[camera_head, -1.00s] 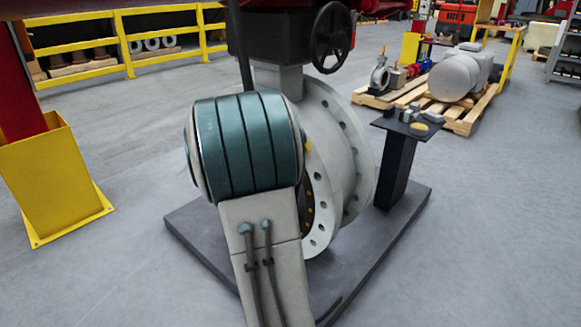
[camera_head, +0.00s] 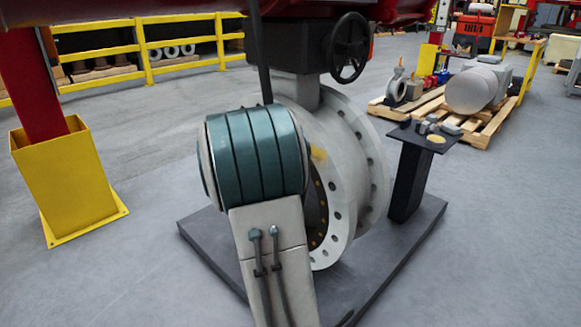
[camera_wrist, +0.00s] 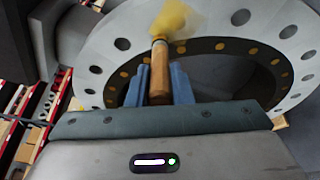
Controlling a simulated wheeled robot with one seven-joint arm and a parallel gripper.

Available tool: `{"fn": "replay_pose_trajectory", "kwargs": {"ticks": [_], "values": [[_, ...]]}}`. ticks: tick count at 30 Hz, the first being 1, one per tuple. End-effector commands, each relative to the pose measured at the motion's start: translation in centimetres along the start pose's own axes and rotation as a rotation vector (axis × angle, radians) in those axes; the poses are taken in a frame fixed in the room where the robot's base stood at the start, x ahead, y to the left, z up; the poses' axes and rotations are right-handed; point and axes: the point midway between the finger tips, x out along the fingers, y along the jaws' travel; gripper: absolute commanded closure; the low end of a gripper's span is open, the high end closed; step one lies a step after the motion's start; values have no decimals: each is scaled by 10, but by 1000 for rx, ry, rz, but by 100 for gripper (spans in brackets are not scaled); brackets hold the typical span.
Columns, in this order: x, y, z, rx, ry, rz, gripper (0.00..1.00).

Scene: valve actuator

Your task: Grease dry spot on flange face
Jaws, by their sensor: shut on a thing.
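The valve's grey flange (camera_head: 338,222), with a ring of bolt holes, stands upright beyond my arm in the head view. Its face (camera_wrist: 105,42) fills the upper wrist view, around a dark inner ring with small yellow-brown dots. My gripper (camera_wrist: 165,82) is shut on the wooden handle (camera_wrist: 159,72) of a brush. The brush's yellow head (camera_wrist: 176,18) is at the flange face, above the inner ring; contact is unclear. A yellow patch (camera_head: 318,154) shows beside my arm in the head view; whether it is brush or grease is unclear. My arm hides the gripper there.
A black handwheel (camera_head: 348,48) and dark actuator body sit above the flange. A dark pedestal table (camera_head: 408,170) with small items stands right of the valve. A yellow post guard (camera_head: 68,180) stands at left. Open floor lies between.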

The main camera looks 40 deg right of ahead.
Motion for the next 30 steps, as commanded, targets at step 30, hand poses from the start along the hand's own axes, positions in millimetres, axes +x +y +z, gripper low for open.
{"fn": "replay_pose_trajectory", "kwargs": {"ticks": [30], "values": [[-18, -42, 54, 1, 0, -1, 100]]}}
